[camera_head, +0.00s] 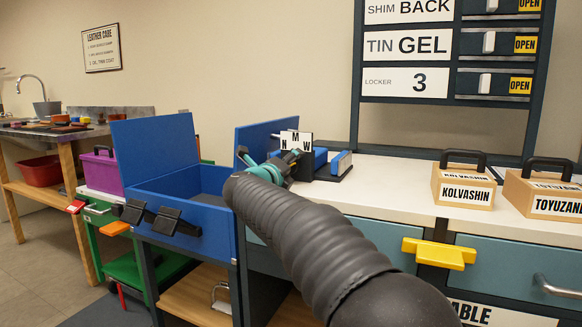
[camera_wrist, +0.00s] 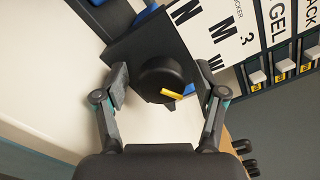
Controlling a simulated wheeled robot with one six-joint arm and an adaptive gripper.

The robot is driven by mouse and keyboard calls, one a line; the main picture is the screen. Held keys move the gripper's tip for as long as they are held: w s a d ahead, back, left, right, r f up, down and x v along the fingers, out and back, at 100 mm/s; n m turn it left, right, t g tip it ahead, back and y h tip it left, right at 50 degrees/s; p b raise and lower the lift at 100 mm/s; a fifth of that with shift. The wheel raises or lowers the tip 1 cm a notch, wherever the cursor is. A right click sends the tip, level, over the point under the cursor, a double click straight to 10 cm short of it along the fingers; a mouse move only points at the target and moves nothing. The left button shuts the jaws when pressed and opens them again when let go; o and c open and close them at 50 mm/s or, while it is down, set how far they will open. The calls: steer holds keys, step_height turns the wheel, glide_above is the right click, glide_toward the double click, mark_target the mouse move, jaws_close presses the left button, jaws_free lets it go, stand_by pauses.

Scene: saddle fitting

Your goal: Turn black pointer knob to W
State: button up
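The black pointer knob (camera_wrist: 160,72) is round, with a yellow pointer bar (camera_wrist: 172,93) on its face, at the middle of the wrist view. I cannot tell which letter the pointer faces. White plates marked N, M (camera_wrist: 222,28) and W stand beside the knob; the same letters show in the head view (camera_head: 295,141). My gripper (camera_wrist: 162,87) is open, one finger on each side of the knob. The left finger is close to the knob; contact cannot be told. In the head view my gripper (camera_head: 282,168) is at the letter plates, and my arm hides the knob.
An open blue box (camera_head: 180,198) with black latches stands left of my arm. The white counter (camera_head: 385,185) is clear to the right, up to two wooden boxes labelled KOLVASHIN (camera_head: 463,190) and TOYUZAN. A yellow handle (camera_head: 438,253) juts from the counter front.

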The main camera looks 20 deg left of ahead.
steer(key=s, duration=1.2)
steer(key=shift+a, duration=0.45)
